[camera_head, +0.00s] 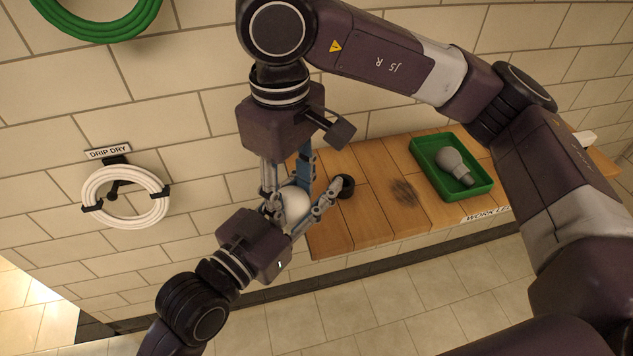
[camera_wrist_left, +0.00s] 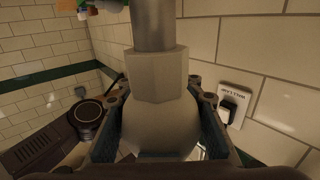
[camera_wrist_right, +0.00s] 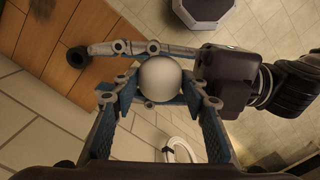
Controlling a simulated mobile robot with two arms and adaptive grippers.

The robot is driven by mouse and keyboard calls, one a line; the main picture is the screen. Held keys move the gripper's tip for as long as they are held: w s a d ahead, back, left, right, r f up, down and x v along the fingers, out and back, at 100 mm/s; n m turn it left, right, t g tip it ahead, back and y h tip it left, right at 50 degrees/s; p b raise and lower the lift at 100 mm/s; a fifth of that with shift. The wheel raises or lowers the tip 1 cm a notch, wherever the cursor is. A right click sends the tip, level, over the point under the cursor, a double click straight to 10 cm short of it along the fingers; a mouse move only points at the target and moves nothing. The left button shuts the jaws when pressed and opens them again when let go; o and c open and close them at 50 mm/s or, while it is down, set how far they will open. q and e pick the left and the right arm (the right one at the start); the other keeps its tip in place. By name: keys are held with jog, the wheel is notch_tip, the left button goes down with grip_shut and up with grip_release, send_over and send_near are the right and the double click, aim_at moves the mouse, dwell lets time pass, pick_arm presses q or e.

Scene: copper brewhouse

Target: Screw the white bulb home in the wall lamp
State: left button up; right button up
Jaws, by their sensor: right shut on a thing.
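The white bulb (camera_head: 292,205) is between my two grippers in front of the tiled wall. My right gripper (camera_wrist_right: 160,85) is shut on its round globe (camera_wrist_right: 160,80). My left gripper (camera_head: 302,192) comes from the lower left, its fingers open around the bulb. In the left wrist view the globe (camera_wrist_left: 158,130) sits between my left finger pads, with small gaps at its sides. Its neck (camera_wrist_left: 157,75) points up to a grey cylinder (camera_wrist_left: 154,25); I cannot tell whether this is the bulb's cap or the lamp's socket. The wall lamp is not clearly visible otherwise.
A wooden shelf (camera_head: 360,225) carries a green tray (camera_head: 480,187) with a grey bulb (camera_head: 455,163), and a black round piece (camera_head: 346,186). A white hose coil (camera_head: 90,187) hangs at left. A wall plug (camera_wrist_left: 228,110) is right of my left gripper. Both grippers are crowded together.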

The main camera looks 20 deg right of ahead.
pick_arm(q)
jog(key=shift+s+d, duration=0.15)
jog(key=shift+s, duration=0.1)
grip_shut()
pick_arm(e)
jog(key=shift+w, duration=0.25)
jog(key=shift+r, duration=0.1)
pick_arm(q)
jog(key=shift+r, duration=0.1)
pick_arm(e)
jog(key=shift+d, duration=0.15)
jog(key=o, duration=1.3)
jog(key=shift+o, duration=0.2)
jog(key=shift+a, duration=0.3)
